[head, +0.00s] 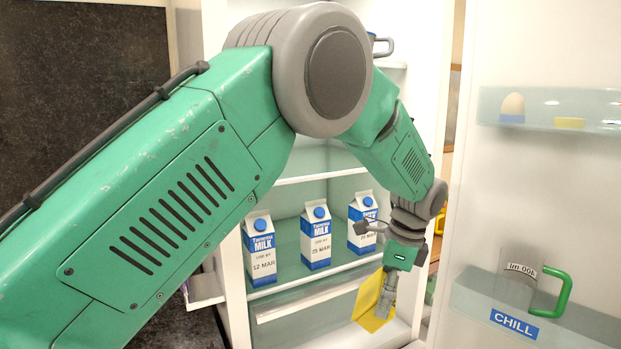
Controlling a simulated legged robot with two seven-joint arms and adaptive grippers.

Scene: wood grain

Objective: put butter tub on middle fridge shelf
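My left gripper (383,308) reaches down into the open fridge from the left and appears shut on a yellow object (368,303), which looks like the butter tub. The tub is tilted and partly hidden by the fingers. It is in front of and below the fridge shelf (290,283) that bears three milk cartons, low at the fridge's right side. Another shelf edge (320,179) runs above the cartons. Which shelf counts as the middle one is not clear. My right gripper is not in view.
The milk cartons (316,240) stand in a row, the right one close to my wrist. The open door (555,200) at right has a rack with an egg (512,106) and a lower CHILL rack (560,325) with a green-handled jug (521,287). My arm hides much of the upper fridge.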

